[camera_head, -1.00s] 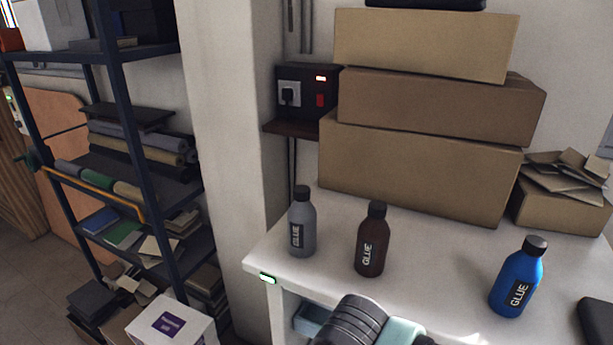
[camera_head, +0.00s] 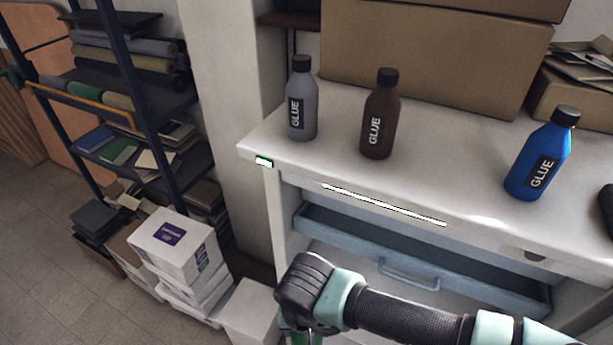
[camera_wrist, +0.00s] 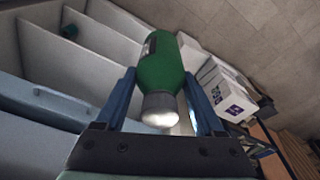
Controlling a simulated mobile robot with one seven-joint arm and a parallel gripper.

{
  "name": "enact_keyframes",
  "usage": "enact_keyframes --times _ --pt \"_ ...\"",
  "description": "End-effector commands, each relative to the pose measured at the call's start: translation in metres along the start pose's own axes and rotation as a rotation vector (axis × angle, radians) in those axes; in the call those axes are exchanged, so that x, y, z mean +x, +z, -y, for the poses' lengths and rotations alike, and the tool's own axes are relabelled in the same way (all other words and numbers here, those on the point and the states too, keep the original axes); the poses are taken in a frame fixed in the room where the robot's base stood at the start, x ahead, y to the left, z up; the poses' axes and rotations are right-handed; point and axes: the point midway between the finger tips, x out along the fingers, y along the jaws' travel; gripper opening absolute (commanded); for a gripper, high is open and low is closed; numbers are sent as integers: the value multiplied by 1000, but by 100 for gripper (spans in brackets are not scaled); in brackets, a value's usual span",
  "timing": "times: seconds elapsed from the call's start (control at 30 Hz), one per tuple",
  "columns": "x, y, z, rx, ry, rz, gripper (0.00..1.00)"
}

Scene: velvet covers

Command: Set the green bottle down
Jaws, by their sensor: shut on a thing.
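My gripper (camera_wrist: 160,82) is shut on the green bottle (camera_wrist: 163,62) in the wrist view, with one blue finger on either side. The bottle's pale, bright round end faces the wrist camera, and part of a dark label shows. In the head view, my arm reaches low in front of the workbench, below its top. Only a sliver of green shows under my wrist at the bottom edge, and the fingers are hidden there. I see nothing touching the bottle from below.
Grey (camera_head: 302,105), brown (camera_head: 380,118) and blue (camera_head: 541,158) glue bottles stand on the white workbench (camera_head: 455,180). A blue-grey drawer (camera_head: 420,255) is open beneath. White boxes (camera_head: 180,250) are stacked on the floor at left. A shelf rack stands behind them.

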Motion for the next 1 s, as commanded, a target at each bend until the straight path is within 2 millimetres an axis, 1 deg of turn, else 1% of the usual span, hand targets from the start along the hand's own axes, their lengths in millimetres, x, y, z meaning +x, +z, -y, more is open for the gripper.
enact_keyframes --times 0.03,0.2,0.3,0.5,0.57,0.7,0.8,0.93,1.0 --pt "25 3 0 0 0 -1 0" --pt "57 8 0 1 0 -1 0" --pt "70 10 0 1 0 -2 0" --pt "83 15 0 1 0 -1 0" --pt "91 23 0 0 1 2 0" --pt "111 45 0 0 1 1 0" --pt "118 54 0 -3 0 -1 0" --pt "119 55 0 -5 3 -3 0" --pt "115 49 -1 -2 4 -6 0"
